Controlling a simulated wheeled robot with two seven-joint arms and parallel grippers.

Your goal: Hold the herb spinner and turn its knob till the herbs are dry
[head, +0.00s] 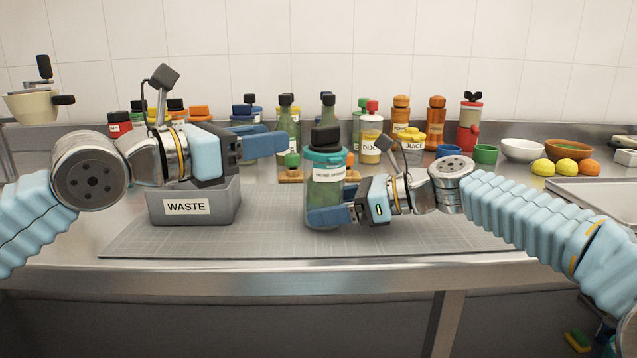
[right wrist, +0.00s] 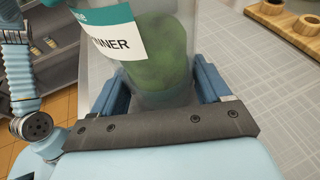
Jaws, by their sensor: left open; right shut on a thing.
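The herb spinner (head: 325,176) stands upright on the grey mat in the head view. It has a clear body with green herbs inside, a teal lid and a dark knob (head: 325,138) on top. My right gripper (head: 325,216) is shut around its lower body. In the right wrist view, the spinner (right wrist: 155,60) sits between both blue fingers (right wrist: 160,90), with green herbs visible through the wall. How dry the herbs are cannot be told.
A grey waste bin (head: 222,205) stands on the mat's left, below my left gripper. Bowls (head: 522,150) and fruit stand at the right. The front of the cutting mat (head: 270,237) is clear.

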